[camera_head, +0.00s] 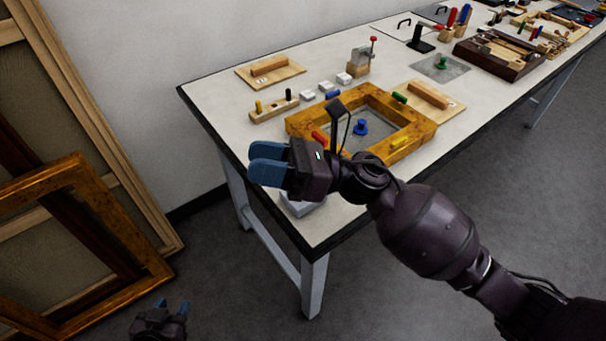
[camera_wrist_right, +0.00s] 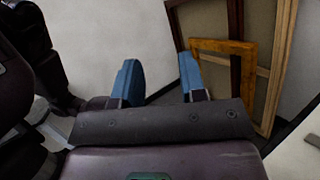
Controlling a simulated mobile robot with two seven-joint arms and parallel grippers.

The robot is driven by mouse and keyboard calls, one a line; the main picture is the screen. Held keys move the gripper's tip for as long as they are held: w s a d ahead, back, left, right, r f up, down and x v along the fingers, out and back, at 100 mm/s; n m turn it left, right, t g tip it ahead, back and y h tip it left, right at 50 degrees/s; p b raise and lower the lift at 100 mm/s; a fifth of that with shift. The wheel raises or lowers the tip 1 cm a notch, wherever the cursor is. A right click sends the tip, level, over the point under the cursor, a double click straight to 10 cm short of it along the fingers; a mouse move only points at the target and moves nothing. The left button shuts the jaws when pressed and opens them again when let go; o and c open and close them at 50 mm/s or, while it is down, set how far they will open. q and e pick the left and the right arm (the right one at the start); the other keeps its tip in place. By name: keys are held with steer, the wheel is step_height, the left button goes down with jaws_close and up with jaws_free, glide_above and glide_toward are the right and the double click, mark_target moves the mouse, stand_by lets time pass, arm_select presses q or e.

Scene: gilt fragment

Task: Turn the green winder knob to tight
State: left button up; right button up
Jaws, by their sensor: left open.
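A small green knob (camera_head: 441,62) stands on a grey square plate (camera_head: 428,70) towards the far right of the table. A separate green piece (camera_head: 399,97) sits on the gilt frame (camera_head: 296,124). I cannot tell for certain which one is the winder knob, and no tight mark is readable. My right gripper (camera_head: 262,161) is open and empty above the table's near left edge, well apart from both green parts. Its spread blue fingers also show in the right wrist view (camera_wrist_right: 160,82). My left gripper (camera_head: 173,304) is open and low, off the table at bottom left.
The white table (camera_head: 215,95) carries a blue knob (camera_head: 361,127) inside the gilt frame, a red-knobbed clamp (camera_head: 361,60), wooden blocks and a dark tray (camera_head: 480,58). Large picture frames (camera_head: 160,268) lean at the left. My right arm hides part of the table's front.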

step_height(320, 180, down, 4)
steer(key=s+a+n+g+h+b, duration=0.15)
steer(key=n+g+h, duration=0.35)
steer(key=n+h, duration=1)
steer(key=w+d+r+n+t+h, duration=0.2)
steer(key=w+d+n+t+h, duration=0.5)
steer(key=w+n, duration=0.4)
steer(key=shift+n, duration=0.5)
steer(key=f, duration=0.7)
steer(key=s+f, duration=0.1)
steer(key=f, duration=0.3)
steer(key=shift+s+d+b, duration=0.1)
steer(key=shift+d+b, duration=0.1)
steer(key=shift+b, duration=0.1)
steer(key=shift+r, duration=0.1)
jaws_close()
